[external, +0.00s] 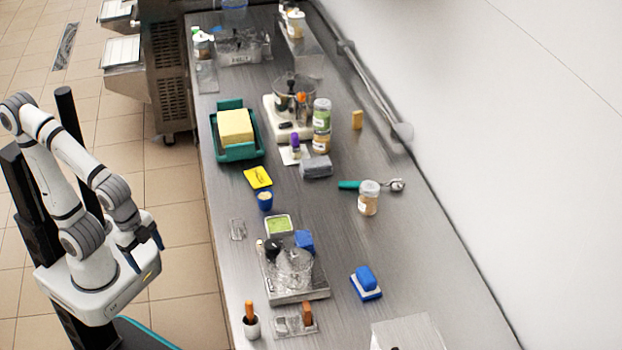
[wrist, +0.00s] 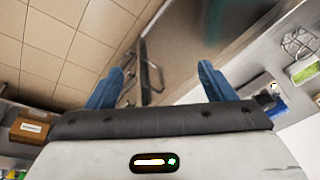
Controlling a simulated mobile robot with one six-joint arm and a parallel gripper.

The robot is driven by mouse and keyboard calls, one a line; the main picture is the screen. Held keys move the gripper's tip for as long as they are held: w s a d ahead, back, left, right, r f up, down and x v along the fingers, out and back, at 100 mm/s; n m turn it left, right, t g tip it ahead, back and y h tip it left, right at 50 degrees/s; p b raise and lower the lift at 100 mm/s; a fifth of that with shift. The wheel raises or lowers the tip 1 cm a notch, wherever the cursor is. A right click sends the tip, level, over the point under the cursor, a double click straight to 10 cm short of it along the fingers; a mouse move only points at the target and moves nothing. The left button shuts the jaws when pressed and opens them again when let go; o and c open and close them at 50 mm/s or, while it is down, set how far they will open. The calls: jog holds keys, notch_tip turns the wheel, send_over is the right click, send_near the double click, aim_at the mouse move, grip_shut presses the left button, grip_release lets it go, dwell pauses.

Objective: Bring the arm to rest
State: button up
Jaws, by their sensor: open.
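My arm (external: 62,170) is folded at the left of the external view, beside the long steel counter and over the tiled floor. My gripper (external: 150,238) is close to my body at the counter's left side, apart from the counter and everything on it. In the wrist view my gripper (wrist: 165,85) shows two blue fingers spread wide with nothing between them. Beyond the fingers are the floor and a steel cabinet front with bar handles (wrist: 152,68).
The steel counter (external: 340,240) carries a teal tray (external: 240,155) with a yellow block, a scale (external: 300,292) with clear containers, a blue-handled brush (external: 366,282), jars and a scoop (external: 395,185). The tiled floor (external: 175,200) beside the counter is clear.

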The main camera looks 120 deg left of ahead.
jog(key=d, duration=0.1)
jog(key=s+d, duration=0.1)
jog(key=d+h, duration=0.1)
jog(key=shift+s+f, duration=0.25)
